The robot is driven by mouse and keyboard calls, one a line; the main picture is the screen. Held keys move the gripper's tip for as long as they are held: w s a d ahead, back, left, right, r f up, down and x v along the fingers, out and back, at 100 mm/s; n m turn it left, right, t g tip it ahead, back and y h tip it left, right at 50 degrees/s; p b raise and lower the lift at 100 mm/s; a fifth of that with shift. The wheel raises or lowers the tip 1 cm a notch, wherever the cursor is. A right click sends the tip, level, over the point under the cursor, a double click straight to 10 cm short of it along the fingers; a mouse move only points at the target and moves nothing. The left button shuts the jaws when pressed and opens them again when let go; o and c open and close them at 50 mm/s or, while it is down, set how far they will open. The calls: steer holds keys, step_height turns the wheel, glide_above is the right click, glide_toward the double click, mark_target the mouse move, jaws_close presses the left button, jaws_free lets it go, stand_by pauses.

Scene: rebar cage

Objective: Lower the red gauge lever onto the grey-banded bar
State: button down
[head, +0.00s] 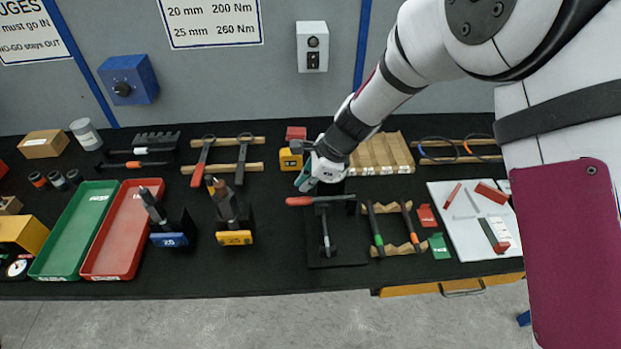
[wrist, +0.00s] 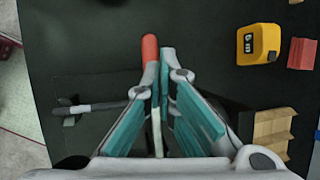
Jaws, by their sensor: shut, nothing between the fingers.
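The gauge lever's red handle (head: 300,201) points left in the head view, and its arm runs right across the black fixture plate (head: 345,252). In the wrist view the red handle (wrist: 150,48) shows just beyond my fingertips, with a pale strip of the lever below. A dark bar with a grey part (head: 326,236) lies front to back on the plate; it also shows in the wrist view (wrist: 98,107), left of my fingers. My gripper (head: 302,184) is shut and empty, just behind the handle; its teal fingers (wrist: 161,62) partly hide the lever. I cannot tell whether they touch.
A yellow tape measure (head: 290,160) and a red block (head: 296,133) stand close behind my gripper. Two tools on wooden rests (head: 392,249) lie right of the plate. A yellow-labelled holder (head: 234,238) stands left. Green and red trays (head: 125,277) lie farther left.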

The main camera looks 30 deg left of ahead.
steer(key=shift+s+a+f, duration=0.15)
steer(key=shift+a+f, duration=0.1)
steer(key=shift+f, duration=0.1)
stand_by(0.4)
